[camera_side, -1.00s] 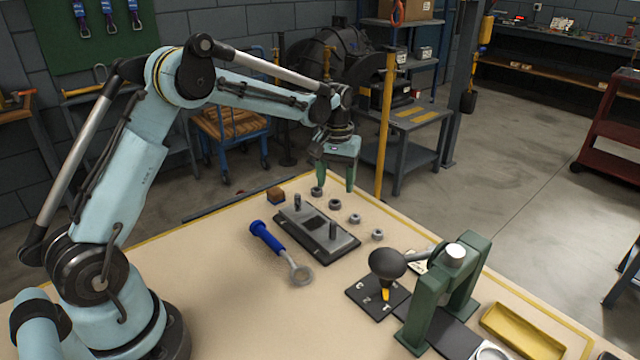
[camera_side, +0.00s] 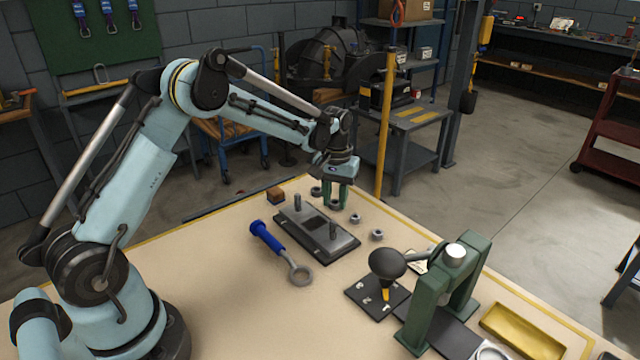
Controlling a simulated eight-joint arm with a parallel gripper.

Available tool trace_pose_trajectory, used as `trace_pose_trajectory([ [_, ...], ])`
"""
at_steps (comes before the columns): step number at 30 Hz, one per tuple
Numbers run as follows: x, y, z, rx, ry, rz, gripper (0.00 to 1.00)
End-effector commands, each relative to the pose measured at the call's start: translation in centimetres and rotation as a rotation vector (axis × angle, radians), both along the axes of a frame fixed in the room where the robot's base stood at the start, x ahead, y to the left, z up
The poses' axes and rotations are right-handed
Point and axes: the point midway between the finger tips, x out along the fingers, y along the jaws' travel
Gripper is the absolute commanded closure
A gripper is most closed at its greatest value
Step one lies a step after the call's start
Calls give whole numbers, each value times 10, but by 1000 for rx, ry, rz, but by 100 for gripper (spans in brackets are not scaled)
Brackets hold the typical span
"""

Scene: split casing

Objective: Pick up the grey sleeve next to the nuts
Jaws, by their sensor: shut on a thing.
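My gripper (camera_side: 336,204) has its green fingers pointing down over the row of small grey round parts behind the plate. It is shut on the grey sleeve (camera_side: 336,205), which shows only in part between the fingers, low at the table. The nuts stand in the same row: one (camera_side: 316,193) is just left of my gripper, another (camera_side: 354,218) is to its right, and one more (camera_side: 377,235) is further right. At this size the sleeve and the nuts look much alike.
A dark plate with two upright posts (camera_side: 318,235) lies just in front of the row. A blue-handled ring wrench (camera_side: 281,250) lies before it.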

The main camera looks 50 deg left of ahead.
Motion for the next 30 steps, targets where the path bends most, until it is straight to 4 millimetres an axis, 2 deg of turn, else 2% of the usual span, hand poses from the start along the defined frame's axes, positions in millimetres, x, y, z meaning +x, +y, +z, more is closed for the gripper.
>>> trace_pose_trajectory([
  [12,0,0,5,0,0,0,99],
  [17,0,0,21,0,0,0,99],
  [20,0,0,40,-1,1,0,99],
  [30,-25,-69,85,0,1,-5,99],
])
